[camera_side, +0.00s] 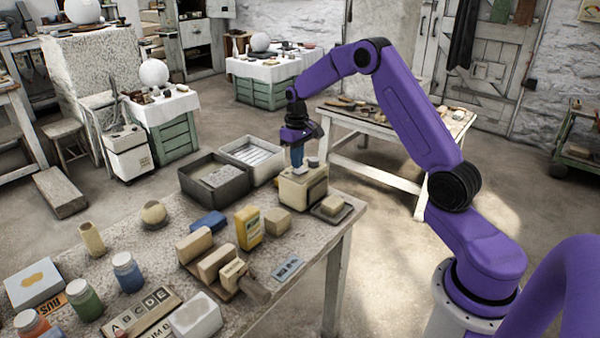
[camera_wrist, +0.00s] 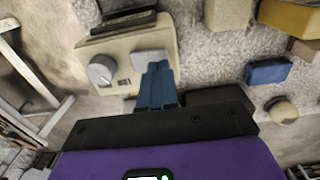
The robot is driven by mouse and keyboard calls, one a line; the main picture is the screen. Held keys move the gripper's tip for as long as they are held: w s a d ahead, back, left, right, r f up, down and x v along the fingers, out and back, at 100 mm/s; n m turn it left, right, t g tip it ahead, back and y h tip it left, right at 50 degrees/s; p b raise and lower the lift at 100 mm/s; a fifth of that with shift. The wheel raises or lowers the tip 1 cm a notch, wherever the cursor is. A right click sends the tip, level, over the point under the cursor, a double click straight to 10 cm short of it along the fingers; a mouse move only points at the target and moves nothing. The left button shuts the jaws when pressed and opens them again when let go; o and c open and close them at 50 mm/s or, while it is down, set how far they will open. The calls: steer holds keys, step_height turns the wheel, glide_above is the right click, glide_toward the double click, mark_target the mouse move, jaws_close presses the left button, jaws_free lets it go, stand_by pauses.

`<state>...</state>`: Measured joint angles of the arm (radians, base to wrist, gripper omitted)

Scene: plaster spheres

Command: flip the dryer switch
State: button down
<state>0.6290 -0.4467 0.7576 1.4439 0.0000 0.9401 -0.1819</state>
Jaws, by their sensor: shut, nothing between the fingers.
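The dryer appears to be the cream box (camera_side: 303,190) near the table's far right corner; it also shows in the wrist view (camera_wrist: 125,45). On its face are a round grey knob (camera_wrist: 101,70), a small dark slotted panel (camera_wrist: 123,82) and a pale grey flat piece (camera_wrist: 148,56), which looks like the switch. My gripper (camera_side: 297,165) points down over the box. Its blue fingers are shut and empty. In the wrist view the fingertips (camera_wrist: 158,66) overlap the edge of the pale piece; I cannot tell whether they touch it. The fingers hide part of it.
A dark open tray (camera_side: 215,180) and a white tray (camera_side: 252,155) stand left of the box. The table edge lies just right.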

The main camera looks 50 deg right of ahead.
mark_target(297, 171)
steer(key=shift+f, duration=0.95)
stand_by(0.7)
steer(key=shift+r, duration=3.55)
